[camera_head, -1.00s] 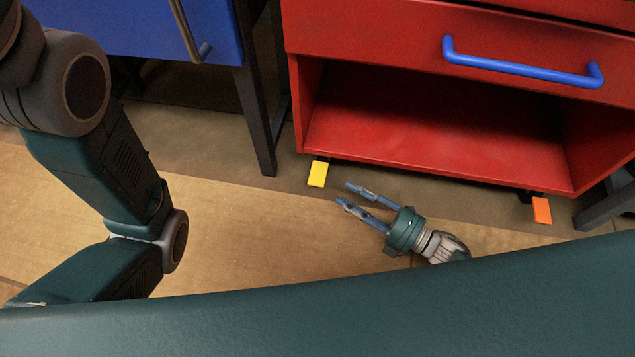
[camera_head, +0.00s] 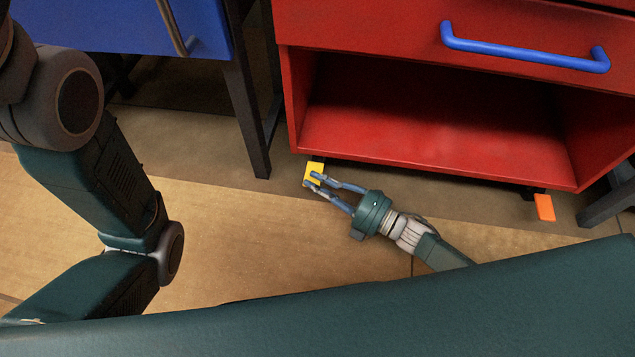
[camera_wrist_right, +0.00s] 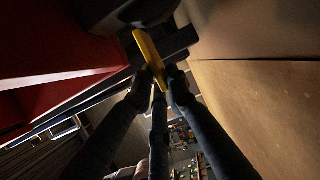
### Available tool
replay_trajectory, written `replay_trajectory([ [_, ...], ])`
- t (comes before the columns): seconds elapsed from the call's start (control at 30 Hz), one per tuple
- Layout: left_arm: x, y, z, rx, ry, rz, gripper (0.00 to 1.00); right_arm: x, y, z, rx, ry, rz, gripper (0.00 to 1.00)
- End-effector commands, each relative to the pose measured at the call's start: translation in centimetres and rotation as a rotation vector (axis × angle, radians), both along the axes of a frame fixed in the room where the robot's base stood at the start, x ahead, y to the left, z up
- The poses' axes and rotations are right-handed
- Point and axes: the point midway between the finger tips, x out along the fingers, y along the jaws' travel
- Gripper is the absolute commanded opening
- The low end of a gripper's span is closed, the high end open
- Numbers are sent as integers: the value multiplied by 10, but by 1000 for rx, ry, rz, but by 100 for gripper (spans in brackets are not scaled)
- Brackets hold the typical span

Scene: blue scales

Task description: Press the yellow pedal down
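The yellow pedal (camera_head: 315,168) sticks out under the left front corner of the red cabinet in the head view. My right gripper (camera_head: 312,180) has its fingertips over the pedal's near part in that view. In the right wrist view the pedal (camera_wrist_right: 151,52) lies just beyond the fingertips of the right gripper (camera_wrist_right: 160,74). A gap shows between the two fingers, and nothing is held between them. I cannot tell whether the fingertips touch the pedal. My left arm shows at the left of the head view, but its gripper is out of view.
The red cabinet (camera_head: 440,130) has an open lower bay and a blue drawer handle (camera_head: 525,50). An orange pedal (camera_head: 544,207) is under its right side. A dark table leg (camera_head: 247,120) stands left of the yellow pedal. The wooden floor (camera_head: 230,230) nearby is clear.

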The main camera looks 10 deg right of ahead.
Motion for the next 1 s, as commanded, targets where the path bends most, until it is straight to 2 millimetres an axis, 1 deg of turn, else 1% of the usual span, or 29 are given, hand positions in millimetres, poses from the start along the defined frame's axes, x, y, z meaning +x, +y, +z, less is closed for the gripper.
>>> replay_trajectory([
  [0.27,0,0,-1,0,0,0,40,0,0,-1,0,-1,0,0],
  [0.37,0,0,-9,0,0,0,40,0,0,-5,-6,-25,-1,0],
  [0.47,0,0,-20,0,0,0,40,0,1,-11,-20,-73,0,0],
  [0.53,0,0,-26,0,1,0,40,0,0,-12,-31,-106,0,0],
  [0.67,1,0,-23,0,4,0,40,-1,0,-8,-37,-119,1,0],
  [0.8,1,0,-23,0,4,0,40,-1,0,-9,-38,-118,1,0],
  [0.83,1,0,-23,0,4,0,40,-1,0,-9,-38,-118,1,17],
  [0.87,1,0,-23,0,4,1,40,-1,0,-9,-38,-118,1,23],
  [0.9,1,0,-23,0,4,1,40,-1,0,-9,-38,-118,1,31],
  [0.93,1,0,-23,1,4,2,40,-1,0,-9,-38,-118,1,33],
  [1.0,1,0,-23,1,4,2,40,-1,0,-9,-38,-118,1,33],
])
